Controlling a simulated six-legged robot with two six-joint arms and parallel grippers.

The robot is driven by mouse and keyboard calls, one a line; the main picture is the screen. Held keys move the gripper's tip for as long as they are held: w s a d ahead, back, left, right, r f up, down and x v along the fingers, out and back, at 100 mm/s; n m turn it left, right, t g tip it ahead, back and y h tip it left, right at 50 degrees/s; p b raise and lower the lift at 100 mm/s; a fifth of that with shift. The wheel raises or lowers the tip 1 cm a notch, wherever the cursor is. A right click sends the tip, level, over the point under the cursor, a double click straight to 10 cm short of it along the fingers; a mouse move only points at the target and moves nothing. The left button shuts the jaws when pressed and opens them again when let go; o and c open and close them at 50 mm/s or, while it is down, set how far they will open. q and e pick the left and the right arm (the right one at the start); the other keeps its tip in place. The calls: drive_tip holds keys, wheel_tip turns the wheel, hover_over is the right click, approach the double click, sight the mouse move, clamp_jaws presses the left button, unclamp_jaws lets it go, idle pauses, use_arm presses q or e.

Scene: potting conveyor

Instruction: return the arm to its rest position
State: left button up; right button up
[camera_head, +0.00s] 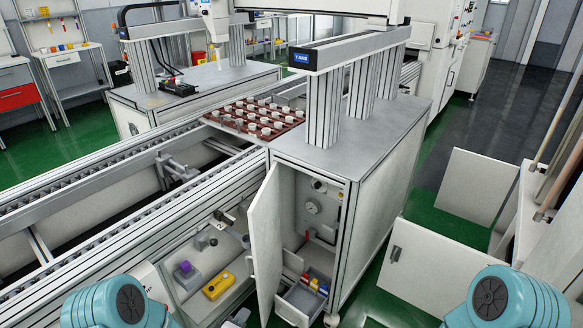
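Only rounded teal parts of my two arms show, at the bottom left and bottom right corners of the head view. Each has a dark round joint cap. I see no gripper fingers on either side, so I cannot see whether they hold anything. The arm parts appear apart from the conveyor (75,199) and from the cabinet (383,158).
The cabinet's white door (265,245) stands open, showing a gauge (312,206) and a drawer (301,299). A yellow box (218,286) sits on the lower shelf. A red tray (245,126) of white pots is on the conveyor. White panels (440,268) stand at right.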

use_arm(q)
drive_tip(key=s+r+m+g+p, duration=0.2)
drive_tip(key=s+r+g+p, duration=0.1)
drive_tip(key=s+r+p, duration=0.3)
drive_tip(key=s+d+f+m+g+h, duration=0.1)
drive_tip(key=s+m+g, duration=0.7)
drive_tip(key=s, duration=1.1)
drive_tip(key=shift+s+d+f+b, duration=0.2)
drive_tip(key=shift+s+d+b, duration=0.15)
drive_tip(key=shift+d+b, duration=0.1)
use_arm(e)
wheel_tip(320, 180, up, 8)
drive_tip(key=s, duration=0.2)
drive_tip(key=shift+a+f+g, duration=0.2)
drive_tip(key=shift+a+g, duration=0.1)
drive_tip(key=shift+g, duration=0.1)
